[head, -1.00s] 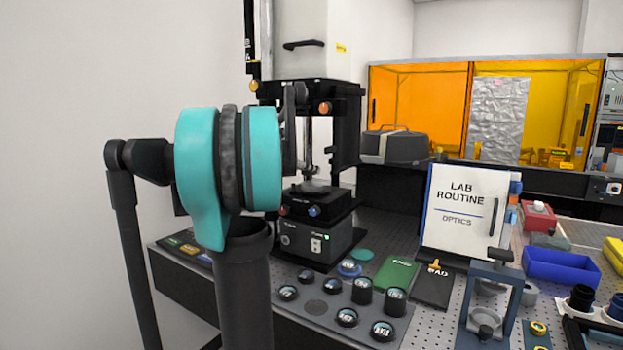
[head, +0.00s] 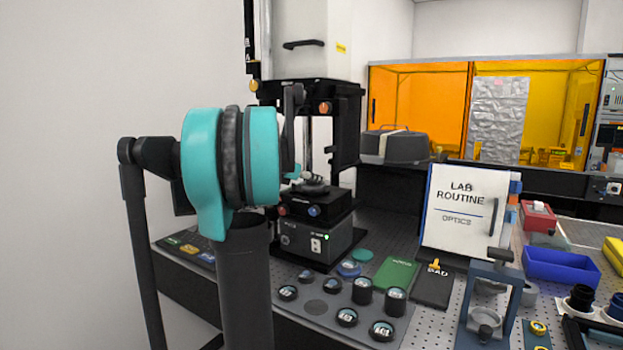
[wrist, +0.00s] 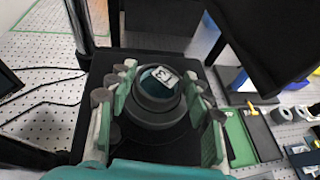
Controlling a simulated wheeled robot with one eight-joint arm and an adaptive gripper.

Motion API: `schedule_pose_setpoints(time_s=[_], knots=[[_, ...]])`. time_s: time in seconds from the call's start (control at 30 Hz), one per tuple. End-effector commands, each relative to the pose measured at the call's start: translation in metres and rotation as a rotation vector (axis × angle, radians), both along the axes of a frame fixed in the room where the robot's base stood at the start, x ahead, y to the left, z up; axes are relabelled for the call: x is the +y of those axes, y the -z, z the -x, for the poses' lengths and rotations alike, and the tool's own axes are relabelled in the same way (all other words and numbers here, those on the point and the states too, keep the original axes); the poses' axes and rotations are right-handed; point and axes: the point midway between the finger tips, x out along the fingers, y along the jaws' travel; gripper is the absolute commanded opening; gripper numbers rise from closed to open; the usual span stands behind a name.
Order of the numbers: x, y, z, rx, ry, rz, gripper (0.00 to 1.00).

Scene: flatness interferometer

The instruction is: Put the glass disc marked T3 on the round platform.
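The glass disc (wrist: 157,80), dark-rimmed with a small white label that seems to read T3, lies face up in the wrist view. It appears to rest on the dark round platform (wrist: 152,118), which also shows on the black instrument in the head view (head: 316,189). My gripper (wrist: 160,90) has its teal and grey fingers on both sides of the disc, with gaps visible between them and its rim. It looks open. In the head view a teal fingertip shows just above the platform's left side, and my arm hides the rest.
A grey tray (head: 328,324) in front holds several round parts and one empty round spot (head: 314,308). The instrument's black column and upper housing (head: 345,115) stand close over the platform. A green pad (head: 396,273), a black pad and a LAB ROUTINE sign (head: 463,210) stand to the right.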

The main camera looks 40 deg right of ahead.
Motion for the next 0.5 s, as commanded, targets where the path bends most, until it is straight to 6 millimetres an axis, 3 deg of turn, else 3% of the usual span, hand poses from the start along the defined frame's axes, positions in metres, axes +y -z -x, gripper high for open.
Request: schedule_pose_setpoints(time_s=[0.1, 0.5], knots=[[0.0001, -0.0001, 0.0000, 0.000, 0.000, 0.000, 0.67], [0.0049, -0.0049, 0.0000, 0.001, -0.001, 0.000, 0.67]])
